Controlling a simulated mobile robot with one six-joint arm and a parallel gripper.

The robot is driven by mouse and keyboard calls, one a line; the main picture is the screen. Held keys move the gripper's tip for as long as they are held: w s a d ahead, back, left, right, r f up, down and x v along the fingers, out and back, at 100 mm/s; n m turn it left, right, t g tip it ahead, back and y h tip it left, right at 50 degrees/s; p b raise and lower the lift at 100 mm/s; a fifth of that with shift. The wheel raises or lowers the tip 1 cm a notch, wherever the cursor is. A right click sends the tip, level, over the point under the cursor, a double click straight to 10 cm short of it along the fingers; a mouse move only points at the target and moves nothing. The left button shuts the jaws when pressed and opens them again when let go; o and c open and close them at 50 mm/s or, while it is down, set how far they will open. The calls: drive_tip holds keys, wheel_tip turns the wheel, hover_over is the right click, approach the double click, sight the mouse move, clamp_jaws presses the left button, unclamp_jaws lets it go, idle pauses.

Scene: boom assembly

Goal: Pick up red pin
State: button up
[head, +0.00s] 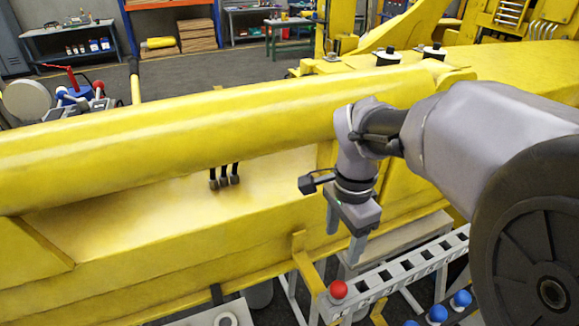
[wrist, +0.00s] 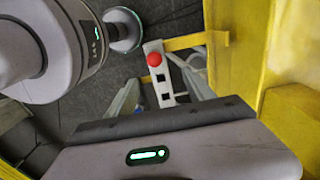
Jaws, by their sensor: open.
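The red pin (head: 338,290) shows as a round red head at the near left end of a pale rack (head: 397,271) with a row of square dark holes. It also shows in the wrist view (wrist: 154,59), above the middle, on the end of the rack. Its shaft is hidden. My gripper (head: 342,247) is open and empty, its two fingers pointing down. It appears higher than the red pin and apart from it, beside the yellow boom. In the wrist view the gripper body fills the bottom.
The large yellow boom (head: 180,135) runs across the head view, close to my gripper. A yellow bracket (head: 306,265) rises beside the rack's left end. Blue pins (head: 461,299) stand at the lower right of the rack. Benches and shelves are far behind.

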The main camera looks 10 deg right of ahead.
drive_tip(key=b, duration=0.1)
hover_over(340, 285)
wheel_tip(340, 285, down, 5)
wheel_tip(340, 285, down, 11)
drive_tip(key=shift+f+b, duration=0.2)
drive_tip(key=shift+b, duration=0.6)
drive_tip(key=shift+w+f, duration=0.1)
drive_tip(key=shift+f, duration=0.2)
drive_tip(key=shift+r, duration=0.1)
drive_tip(key=c, duration=0.3)
clamp_jaws()
